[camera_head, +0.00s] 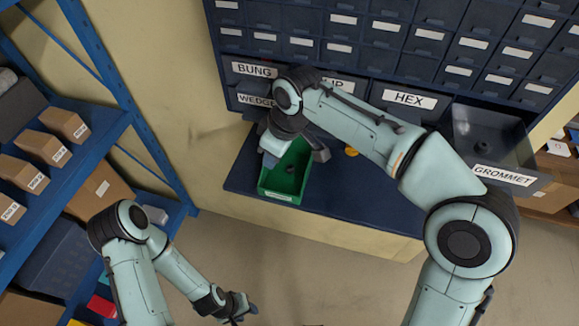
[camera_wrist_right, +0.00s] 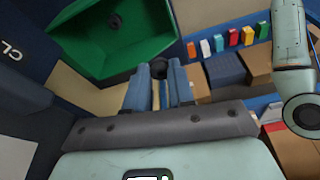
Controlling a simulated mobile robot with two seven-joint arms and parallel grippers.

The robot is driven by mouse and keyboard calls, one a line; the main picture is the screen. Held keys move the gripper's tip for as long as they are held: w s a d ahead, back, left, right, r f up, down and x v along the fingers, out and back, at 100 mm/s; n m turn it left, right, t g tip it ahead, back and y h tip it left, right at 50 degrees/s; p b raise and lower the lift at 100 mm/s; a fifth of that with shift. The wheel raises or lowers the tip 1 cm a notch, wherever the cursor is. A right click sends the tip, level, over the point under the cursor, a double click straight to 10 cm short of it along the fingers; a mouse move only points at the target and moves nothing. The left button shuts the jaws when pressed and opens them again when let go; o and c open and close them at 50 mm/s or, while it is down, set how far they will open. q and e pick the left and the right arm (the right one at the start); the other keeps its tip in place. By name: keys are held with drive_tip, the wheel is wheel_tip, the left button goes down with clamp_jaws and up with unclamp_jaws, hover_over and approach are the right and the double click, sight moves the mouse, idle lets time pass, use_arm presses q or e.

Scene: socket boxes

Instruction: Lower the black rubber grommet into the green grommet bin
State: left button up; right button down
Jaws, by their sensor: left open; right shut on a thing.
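The green grommet bin (camera_head: 284,191) stands on the dark blue ledge below the drawers, and it fills the upper left of the right wrist view (camera_wrist_right: 150,45). A small dark piece lies inside the bin (camera_wrist_right: 115,22). My right gripper (camera_head: 269,160) is at the bin's left side in the head view, its fingertips mostly hidden. In the right wrist view its fingers (camera_wrist_right: 159,80) are shut on a black rubber grommet (camera_wrist_right: 158,68), which appears just outside the bin's rim. My left gripper (camera_head: 240,309) is open and empty, low over the floor.
An open drawer labelled GROMMET (camera_head: 504,175) sticks out at the right. A small yellow piece (camera_head: 351,151) lies on the ledge (camera_head: 370,195), which is otherwise largely clear. A blue shelf (camera_head: 95,135) with cardboard boxes stands at the left.

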idle(0.4)
use_arm(q)
drive_tip(key=shift+s+f+b, duration=0.7)
drive_tip(key=shift+f+b, duration=0.05)
drive_tip(key=shift+f, duration=0.25)
drive_tip(key=shift+s+f+b, duration=0.65)
drive_tip(key=shift+f+b, duration=0.1)
drive_tip(key=shift+f, duration=0.2)
use_arm(e)
hover_over(276, 189)
drive_tip(key=shift+f, duration=3.45)
use_arm(q)
drive_tip(key=shift+s+f+b, duration=0.3)
drive_tip(key=shift+f+b, duration=0.15)
drive_tip(key=shift+f, duration=0.1)
use_arm(e)
drive_tip(key=shift+f, duration=0.9)
drive_tip(key=c, duration=0.9)
unclamp_jaws()
use_arm(q)
drive_tip(key=r+p, duration=0.1)
drive_tip(key=w+r+p, duration=0.1)
drive_tip(key=shift+w+r, duration=0.3)
drive_tip(key=shift+r, duration=0.05)
use_arm(e)
drive_tip(key=v, duration=1.3)
drive_tip(key=shift+r, duration=0.25)
drive_tip(key=shift+s, duration=0.1)
